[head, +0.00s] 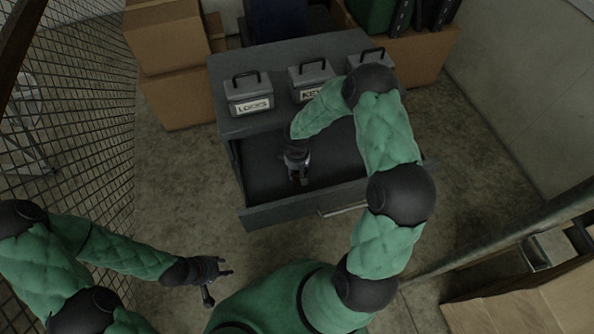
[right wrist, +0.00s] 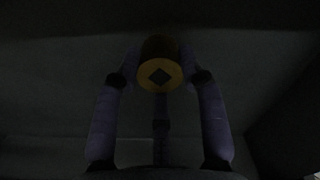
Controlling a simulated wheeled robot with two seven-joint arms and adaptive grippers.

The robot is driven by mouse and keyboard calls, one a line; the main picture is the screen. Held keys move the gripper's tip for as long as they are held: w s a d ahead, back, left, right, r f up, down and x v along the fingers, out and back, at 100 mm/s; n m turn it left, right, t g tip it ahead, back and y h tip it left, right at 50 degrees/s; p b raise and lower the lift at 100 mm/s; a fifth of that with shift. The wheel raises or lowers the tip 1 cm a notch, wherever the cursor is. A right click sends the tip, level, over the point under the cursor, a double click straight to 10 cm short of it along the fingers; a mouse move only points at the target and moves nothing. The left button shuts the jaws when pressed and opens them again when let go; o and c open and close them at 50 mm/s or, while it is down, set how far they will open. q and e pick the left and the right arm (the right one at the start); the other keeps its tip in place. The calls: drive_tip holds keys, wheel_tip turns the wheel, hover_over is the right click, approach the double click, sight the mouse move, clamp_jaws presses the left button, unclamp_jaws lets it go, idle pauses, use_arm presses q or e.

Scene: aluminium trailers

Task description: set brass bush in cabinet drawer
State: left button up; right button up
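The brass bush (right wrist: 160,84) is a short yellow-brown cylinder with a dark diamond-shaped hole in its end. In the right wrist view it sits between the fingertips of my right gripper, which close on it from both sides. In the head view my right gripper (head: 299,178) points down inside the open cabinet drawer (head: 262,178); the bush is not clearly visible there. I cannot tell whether the bush touches the drawer floor. The drawer is pulled out from the dark grey cabinet (head: 232,124). My left gripper (head: 222,272) is empty, fingers spread, low at the front left.
Grey handled boxes (head: 250,92) stand on the cabinet top, close to my right arm. Cardboard boxes (head: 170,50) are stacked behind left. A wire mesh fence (head: 75,90) runs along the left.

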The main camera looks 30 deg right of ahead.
sight(297, 172)
drive_tip(key=shift+o, duration=1.2)
drive_tip(key=shift+r+p, duration=0.25)
drive_tip(key=shift+p, duration=0.05)
wheel_tip(297, 172, up, 12)
drive_tip(key=p, duration=0.4)
